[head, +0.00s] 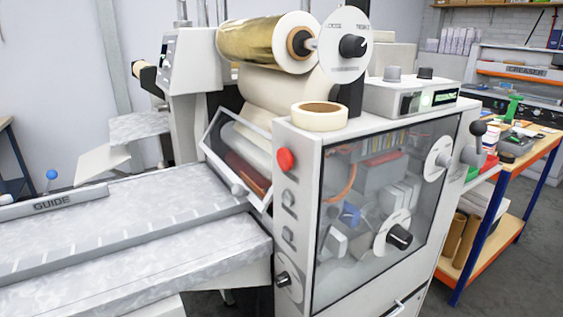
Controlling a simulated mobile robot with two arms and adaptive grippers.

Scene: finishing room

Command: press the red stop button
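The red stop button (286,160) is a round red knob on the narrow front face of the grey machine (297,208), near its top left corner. Nothing covers it in the head view. Several grey switches (290,221) sit in a column below it, with a black knob (282,279) on a pale dial lower down. Neither of my grippers shows in this view.
A tape roll (320,116) lies on the machine top below a gold foil roll (262,38). A long metal feed table (120,215) marked GUIDE extends left. A glass-like side panel (370,215) carries black knobs. An orange-edged workbench (530,150) stands right.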

